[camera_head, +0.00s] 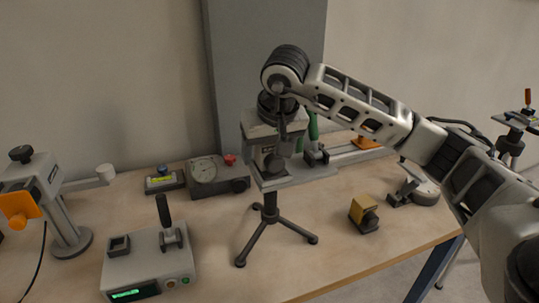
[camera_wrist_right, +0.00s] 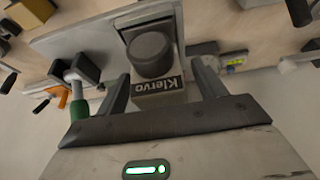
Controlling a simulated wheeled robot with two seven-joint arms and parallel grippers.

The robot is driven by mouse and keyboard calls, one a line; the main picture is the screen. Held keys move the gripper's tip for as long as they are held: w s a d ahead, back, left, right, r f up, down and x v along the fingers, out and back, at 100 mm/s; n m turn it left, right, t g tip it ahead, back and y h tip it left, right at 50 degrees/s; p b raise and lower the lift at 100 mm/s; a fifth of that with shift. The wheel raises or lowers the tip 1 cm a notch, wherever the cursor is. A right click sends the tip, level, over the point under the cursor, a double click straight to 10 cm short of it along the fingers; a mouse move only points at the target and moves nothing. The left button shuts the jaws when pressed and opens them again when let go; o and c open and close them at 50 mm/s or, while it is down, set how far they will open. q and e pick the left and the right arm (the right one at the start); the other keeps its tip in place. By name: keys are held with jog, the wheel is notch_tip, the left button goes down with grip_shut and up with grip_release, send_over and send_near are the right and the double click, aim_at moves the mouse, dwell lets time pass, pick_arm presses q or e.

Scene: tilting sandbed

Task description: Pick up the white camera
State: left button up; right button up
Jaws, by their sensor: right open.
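The white camera (camera_head: 258,127) stands on a black tripod (camera_head: 270,213) near the middle of the table. It is a pale boxy body with a dark lens. In the right wrist view, a pale body (camera_wrist_right: 160,97) with a "Klervo" label and a dark round part lies between the open fingers. My right gripper (camera_head: 284,140) reaches down at the camera from above. It also shows in the right wrist view (camera_wrist_right: 163,88), its fingers on either side of the body with no clear grip. The arm hides part of the camera. My left gripper is not in view.
A grey gauge box (camera_head: 215,176) stands left of the tripod. A boxy device with a lit display (camera_head: 150,262) is at the front left, and a yellow-and-black block (camera_head: 363,212) lies to the right. The table front right of the tripod is clear.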

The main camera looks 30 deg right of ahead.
jog(key=c, duration=1.3)
jog(key=shift+r, duration=0.1)
jog(key=shift+c, duration=0.3)
jog(key=shift+r, duration=0.1)
